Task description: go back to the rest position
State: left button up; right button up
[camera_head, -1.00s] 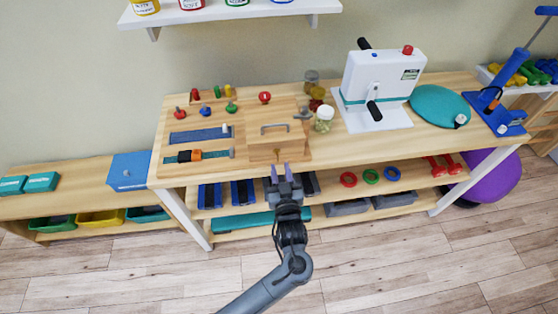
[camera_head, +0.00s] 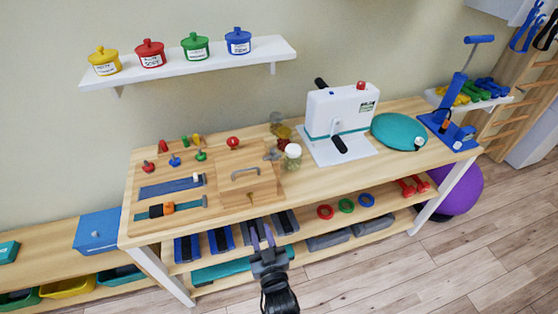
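My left gripper (camera_head: 262,236) shows at the bottom middle of the head view, in front of the table's front edge and below its top. Its two purple fingertips stand apart with a gap between them, and I see nothing held in it. The wooden table (camera_head: 330,178) is behind it. My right gripper is not in the head view.
A white crank device (camera_head: 325,118) and a teal dome (camera_head: 398,131) stand farther right. A wall shelf (camera_head: 200,64) holds lidded tubs. The floor (camera_head: 420,270) at right is clear.

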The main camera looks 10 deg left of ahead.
pick_arm(q)
jog(key=s+a+f+m+g+h, duration=0.2)
jog(key=s+a+f+g+h, duration=0.2)
jog(key=s+a+f, duration=0.75)
jog(key=s+d+r+m+g+h+p, duration=0.1)
jog(key=s+r+m+g+h, duration=0.25)
jog(key=s, duration=0.35)
jog(key=s+d+r+m+g+h+p, duration=0.1)
jog(key=s+d+r+m+g+h, duration=0.15)
jog(key=s+r+g, duration=0.35)
notch_tip(320, 180, up, 34)
jog(key=t+y+p, duration=0.1)
jog(key=p, duration=3.4)
jog(key=shift+s+a+f+p, duration=0.2)
jog(key=shift+s+a+p, duration=0.15)
jog(key=shift+s, duration=0.1)
